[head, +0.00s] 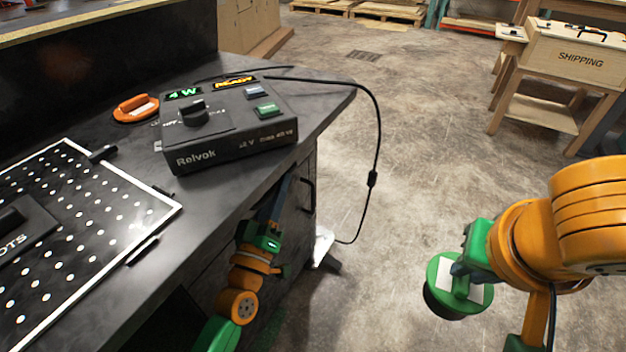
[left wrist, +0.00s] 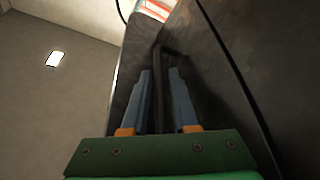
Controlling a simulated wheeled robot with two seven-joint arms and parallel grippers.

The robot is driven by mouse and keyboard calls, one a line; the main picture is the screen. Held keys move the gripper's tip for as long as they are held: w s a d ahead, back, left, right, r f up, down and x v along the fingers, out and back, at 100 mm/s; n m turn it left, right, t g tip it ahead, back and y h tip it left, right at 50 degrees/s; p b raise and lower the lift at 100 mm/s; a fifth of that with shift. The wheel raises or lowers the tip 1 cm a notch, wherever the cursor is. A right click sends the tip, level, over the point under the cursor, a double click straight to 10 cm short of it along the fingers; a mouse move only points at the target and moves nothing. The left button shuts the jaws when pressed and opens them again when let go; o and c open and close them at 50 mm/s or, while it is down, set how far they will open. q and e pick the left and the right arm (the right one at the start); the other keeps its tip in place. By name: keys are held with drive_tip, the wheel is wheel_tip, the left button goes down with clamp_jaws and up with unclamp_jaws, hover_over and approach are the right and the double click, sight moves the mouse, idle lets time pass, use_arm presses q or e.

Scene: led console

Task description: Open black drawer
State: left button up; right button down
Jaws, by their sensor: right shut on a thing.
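The black drawer front is on the end of the dark workbench (head: 92,286), below the Relvok console, and is partly hidden by my left arm. A dark curved handle (head: 309,194) shows there. My left gripper (head: 281,192) is in front of the cabinet, pointing up. In the left wrist view its two blue-grey fingers (left wrist: 162,95) are apart, and a dark bar (left wrist: 157,62) shows between them in line; I cannot tell if they touch it. My right gripper (head: 458,275) is shut on a round green object (head: 481,296) with a black underside, away from the bench.
The Relvok console (head: 235,140) sits on the bench with lit displays. A black cable (head: 378,130) hangs from it past the bench's right edge. An orange-handled tool (head: 136,108) and a dotted black board (head: 75,225) lie left.

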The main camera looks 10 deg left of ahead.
use_arm(q)
drive_tip(key=shift+w+d+r, duration=0.1)
drive_tip(key=shift+w+r, duration=0.1)
drive_tip(key=shift+w, duration=0.45)
clamp_jaws()
idle(1.0)
